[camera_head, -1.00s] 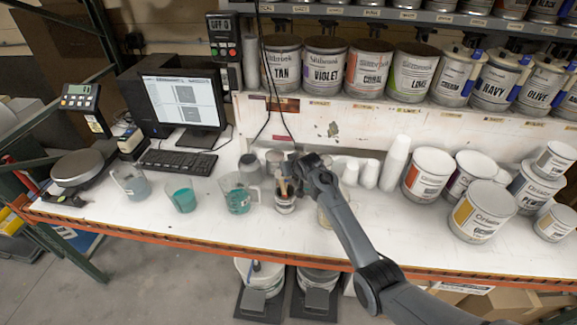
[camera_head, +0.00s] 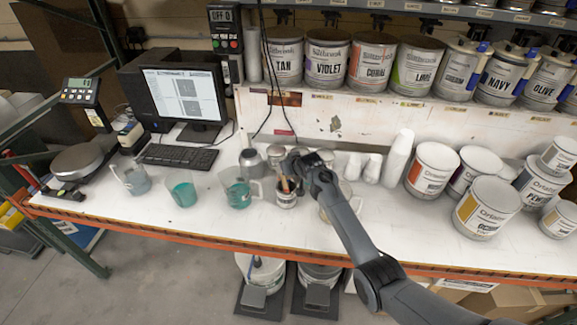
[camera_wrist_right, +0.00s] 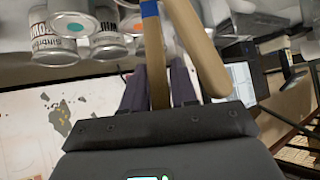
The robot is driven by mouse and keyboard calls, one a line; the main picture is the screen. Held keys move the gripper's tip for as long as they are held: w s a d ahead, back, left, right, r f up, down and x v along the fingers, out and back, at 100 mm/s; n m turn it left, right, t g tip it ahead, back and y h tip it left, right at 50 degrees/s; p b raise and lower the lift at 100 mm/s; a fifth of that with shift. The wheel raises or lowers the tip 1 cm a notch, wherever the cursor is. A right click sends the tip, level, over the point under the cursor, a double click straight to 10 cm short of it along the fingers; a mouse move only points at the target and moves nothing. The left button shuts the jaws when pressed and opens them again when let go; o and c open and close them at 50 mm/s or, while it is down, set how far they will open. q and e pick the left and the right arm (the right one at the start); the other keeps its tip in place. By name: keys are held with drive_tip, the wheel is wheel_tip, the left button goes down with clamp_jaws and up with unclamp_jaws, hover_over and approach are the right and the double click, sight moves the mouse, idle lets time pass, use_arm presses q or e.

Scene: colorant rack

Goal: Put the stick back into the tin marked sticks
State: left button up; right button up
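A wooden stick with a blue band (camera_wrist_right: 152,45) lies between the two dark fingers of my right gripper (camera_wrist_right: 158,88) in the right wrist view. The fingers are close on both sides of it. A second tan stick (camera_wrist_right: 196,45) passes nearer the camera, across one finger. In the head view my right gripper (camera_head: 290,166) is directly above a small tin (camera_head: 286,202), with tan stick handles (camera_head: 285,185) upright at its mouth. I cannot read the tin's label or tell whether the held stick's lower end is inside it. My left gripper is not in view.
A jug with teal liquid (camera_head: 238,192) stands just left of the tin. A teal cup (camera_head: 183,193) and another jug (camera_head: 132,179) are farther left. White cup stacks (camera_head: 397,160) and paint tins (camera_head: 432,172) stand to the right. The bench's front edge (camera_head: 220,243) is close.

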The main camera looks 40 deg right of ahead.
drive_tip(key=o, duration=0.4)
drive_tip(key=shift+r, duration=0.1)
drive_tip(key=shift+v, duration=5.4)
